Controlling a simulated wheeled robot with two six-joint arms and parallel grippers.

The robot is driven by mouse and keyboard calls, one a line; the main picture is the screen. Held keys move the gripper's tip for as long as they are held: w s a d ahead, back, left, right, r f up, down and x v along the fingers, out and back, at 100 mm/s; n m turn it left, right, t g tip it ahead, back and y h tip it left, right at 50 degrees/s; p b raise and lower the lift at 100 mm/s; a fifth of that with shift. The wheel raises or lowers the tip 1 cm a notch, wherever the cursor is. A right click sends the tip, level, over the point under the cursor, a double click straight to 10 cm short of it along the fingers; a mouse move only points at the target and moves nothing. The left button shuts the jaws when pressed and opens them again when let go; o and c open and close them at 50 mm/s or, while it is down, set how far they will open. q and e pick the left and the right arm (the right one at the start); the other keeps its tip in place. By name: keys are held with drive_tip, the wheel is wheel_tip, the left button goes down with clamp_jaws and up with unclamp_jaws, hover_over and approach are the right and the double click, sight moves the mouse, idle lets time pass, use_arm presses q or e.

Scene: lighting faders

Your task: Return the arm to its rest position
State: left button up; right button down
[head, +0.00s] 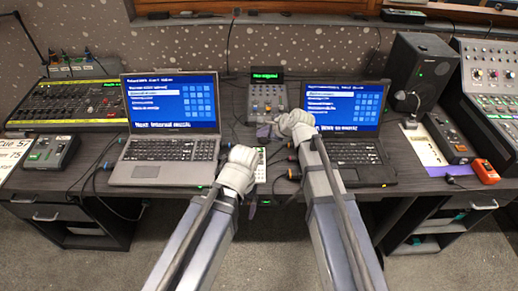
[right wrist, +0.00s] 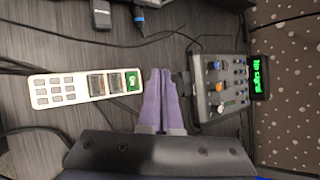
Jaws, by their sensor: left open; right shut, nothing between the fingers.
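My right gripper (head: 266,130) is over the middle of the desk, just in front of the small fader console (head: 268,95). In the right wrist view its purple fingers (right wrist: 160,82) are together with nothing between them. They lie between a white button panel (right wrist: 85,88) and the fader console (right wrist: 219,86); I cannot tell whether they touch the console. My left gripper (head: 239,160) is open, lower in the head view, at the right front corner of the left laptop (head: 168,118). Its fingers are hardly visible. The white panel (head: 261,166) is partly hidden beside it.
The right laptop (head: 345,125) stands close by my right arm. A black speaker (head: 420,70) and another mixer (head: 490,70) are at the right, a large mixing desk (head: 68,103) at the left. Cables cross the desk (head: 240,130). Floor shows in front.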

idle(0.5)
drive_tip(key=s+n+g+p, duration=0.1)
drive_tip(key=s+n, duration=0.2)
drive_tip(key=s, duration=0.1)
drive_tip(key=s+n+g+h+p, duration=0.1)
drive_tip(key=s+n, duration=0.2)
drive_tip(key=s, duration=0.1)
drive_tip(key=s+n+g+h+p, duration=0.1)
drive_tip(key=s+n+p, duration=0.1)
drive_tip(key=s+n, duration=0.1)
drive_tip(key=shift+s+a+f+n+g, duration=0.3)
drive_tip(key=shift+s, duration=0.1)
use_arm(q)
wheel_tip(320, 180, up, 8)
drive_tip(key=p, duration=0.3)
drive_tip(key=shift+f+p, duration=0.2)
drive_tip(key=shift+p, duration=0.1)
use_arm(e)
drive_tip(key=s+d+r+n+g+h, duration=0.1)
drive_tip(key=s+d+n+h, duration=0.1)
drive_tip(key=s+n, duration=0.4)
drive_tip(key=s+d+n+g+h, duration=0.2)
drive_tip(key=s+d+n+h, duration=0.1)
drive_tip(key=s+n, duration=0.3)
drive_tip(key=shift+s+d+r+n+g+h, duration=0.3)
drive_tip(key=shift+s+d+r+n, duration=0.1)
drive_tip(key=shift+s, duration=0.75)
